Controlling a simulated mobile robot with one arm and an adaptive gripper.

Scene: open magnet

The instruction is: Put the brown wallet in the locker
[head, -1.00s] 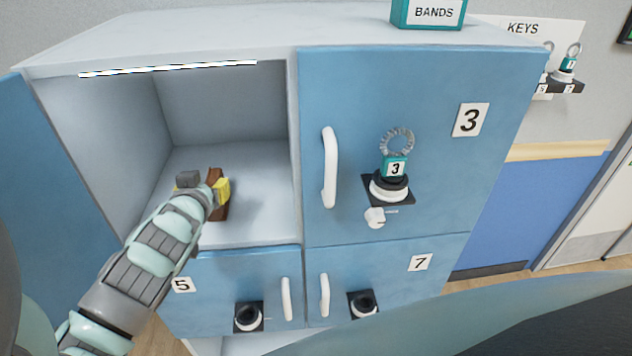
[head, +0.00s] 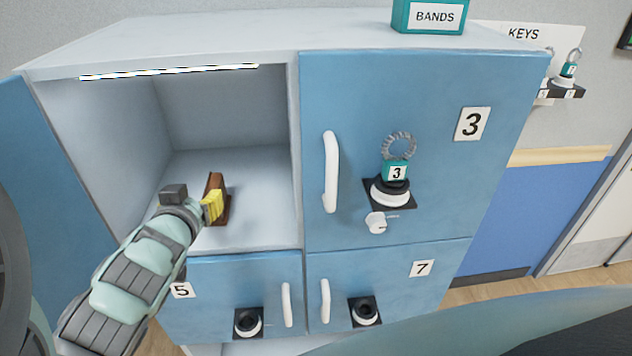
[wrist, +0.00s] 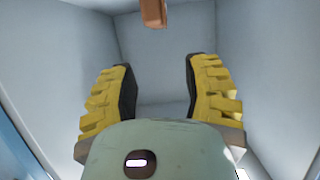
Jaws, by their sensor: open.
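The brown wallet (head: 215,194) stands on the floor of the open upper left locker (head: 255,215). In the wrist view the wallet (wrist: 153,13) shows at the top edge, beyond the fingertips and apart from them. My gripper (head: 211,207) is at the mouth of this locker, just in front of the wallet at its left. In the wrist view my gripper (wrist: 160,85) has its two yellow-padded fingers spread, with nothing between them. The wallet's lower front is partly hidden by a finger in the head view.
The open locker door (head: 40,170) stands at the left, close to my arm. Door 3 (head: 440,80), door 5 (head: 210,275) and door 7 (head: 400,255) are shut. A BANDS box (head: 428,16) sits on top. A KEYS board (head: 525,35) hangs at the right.

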